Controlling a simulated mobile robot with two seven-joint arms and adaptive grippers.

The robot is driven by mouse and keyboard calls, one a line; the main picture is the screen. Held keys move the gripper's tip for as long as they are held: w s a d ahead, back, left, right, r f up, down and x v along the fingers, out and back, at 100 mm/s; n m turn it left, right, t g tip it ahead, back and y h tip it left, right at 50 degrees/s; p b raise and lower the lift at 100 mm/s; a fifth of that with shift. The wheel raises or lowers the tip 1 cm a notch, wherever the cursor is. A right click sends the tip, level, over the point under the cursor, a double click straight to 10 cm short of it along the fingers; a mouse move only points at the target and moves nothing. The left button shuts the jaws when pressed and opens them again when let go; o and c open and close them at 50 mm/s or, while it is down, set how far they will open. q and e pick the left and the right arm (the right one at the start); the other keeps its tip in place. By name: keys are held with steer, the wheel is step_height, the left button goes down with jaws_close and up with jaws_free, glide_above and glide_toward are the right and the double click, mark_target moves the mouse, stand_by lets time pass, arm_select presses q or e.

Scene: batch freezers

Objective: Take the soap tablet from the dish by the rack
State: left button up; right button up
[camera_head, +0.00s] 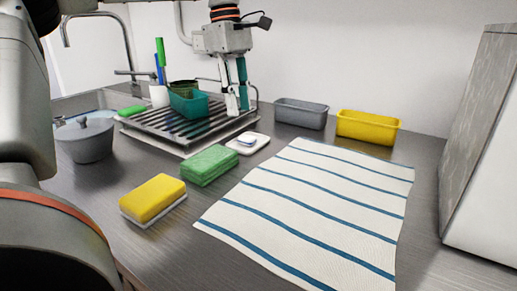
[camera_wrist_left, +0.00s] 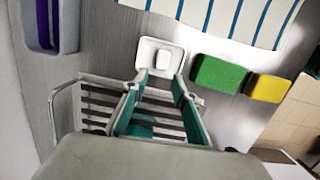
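The white soap tablet (camera_head: 247,140) lies on a small white dish (camera_head: 262,145) beside the front right edge of the metal rack (camera_head: 160,140). In the left wrist view the tablet (camera_wrist_left: 163,59) sits on its dish (camera_wrist_left: 146,45), just beyond the fingertips. My left gripper (camera_head: 239,112) points down above the right end of the rack, behind the dish in the head view. Its two fingers, with teal pads, are apart and nothing is held between them (camera_wrist_left: 161,80). My right gripper is not in view.
A teal caddy (camera_head: 190,106) stands on the rack. Green (camera_head: 209,166) and yellow (camera_head: 153,198) sponges lie in front of the dish. A striped towel (camera_head: 315,205) lies right. Grey (camera_head: 301,114) and yellow (camera_head: 368,127) bins stand behind; a lidded pot (camera_head: 86,141) stands left.

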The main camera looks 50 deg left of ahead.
mark_target(246, 136)
arm_select(q)
steer(key=shift+d+f, duration=0.2)
steer(key=shift+f, duration=0.75)
steer(key=f, duration=0.1)
steer(key=d+f+b, duration=0.1)
steer(key=f, duration=0.1)
steer(key=f+b, duration=0.1)
steer(key=shift+w+d+f, duration=0.15)
steer(key=shift+d, duration=0.2)
steer(key=shift+w+f, duration=0.1)
steer(key=shift+f, duration=0.4)
steer(key=shift+d+r, duration=0.1)
steer(key=shift+r, duration=0.05)
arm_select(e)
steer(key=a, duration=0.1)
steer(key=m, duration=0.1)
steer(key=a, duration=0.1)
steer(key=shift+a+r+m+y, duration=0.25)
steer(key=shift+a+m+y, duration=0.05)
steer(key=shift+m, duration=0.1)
arm_select(q)
steer(key=shift+c, duration=0.4)
steer(key=c, duration=0.6)
